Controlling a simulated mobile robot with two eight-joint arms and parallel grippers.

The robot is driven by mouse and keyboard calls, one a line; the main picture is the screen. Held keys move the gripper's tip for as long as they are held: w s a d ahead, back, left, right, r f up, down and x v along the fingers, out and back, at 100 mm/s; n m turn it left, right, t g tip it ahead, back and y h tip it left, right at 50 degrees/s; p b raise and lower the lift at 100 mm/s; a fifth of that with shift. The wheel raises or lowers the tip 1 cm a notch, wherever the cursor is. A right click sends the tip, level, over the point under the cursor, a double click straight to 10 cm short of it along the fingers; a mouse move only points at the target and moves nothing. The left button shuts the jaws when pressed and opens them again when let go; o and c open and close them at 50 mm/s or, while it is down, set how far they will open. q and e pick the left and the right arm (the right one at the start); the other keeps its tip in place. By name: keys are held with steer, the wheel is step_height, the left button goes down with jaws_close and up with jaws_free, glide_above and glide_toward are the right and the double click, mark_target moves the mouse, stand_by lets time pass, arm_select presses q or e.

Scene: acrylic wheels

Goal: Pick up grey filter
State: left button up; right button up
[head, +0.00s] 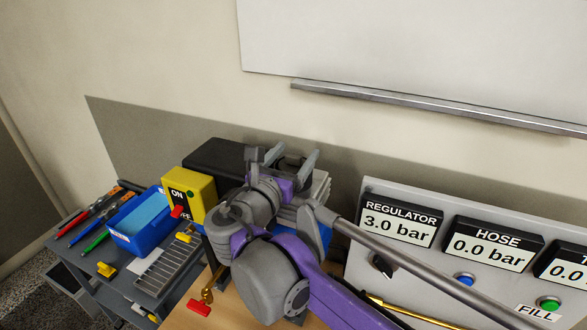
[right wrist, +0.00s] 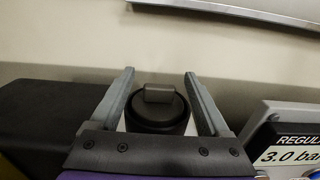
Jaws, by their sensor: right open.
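In the right wrist view a dark round body (right wrist: 157,118) with a grey block-shaped top (right wrist: 159,93) stands between the fingers; it may be the grey filter, but I cannot tell for sure. My right gripper (right wrist: 158,76) is open, with one finger on each side of it, and not closed on it. In the head view my right gripper (head: 292,156) is over the bench by the wall, and its arm hides most of what is under it. Grey ribbed edges (head: 322,188) show just right of the fingers. My left gripper is not in view.
A black case (head: 215,157) stands left of the gripper, behind a yellow ON/OFF switch box (head: 190,192). A gauge panel (head: 375,187) stands close on the right. A blue bin (head: 143,222) and tools lie on a cart at left. The whiteboard ledge (head: 430,105) is above.

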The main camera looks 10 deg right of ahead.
steer(key=x, duration=0.3)
steer(key=shift+s, duration=0.15)
steer(key=shift+c, duration=0.7)
jaws_close()
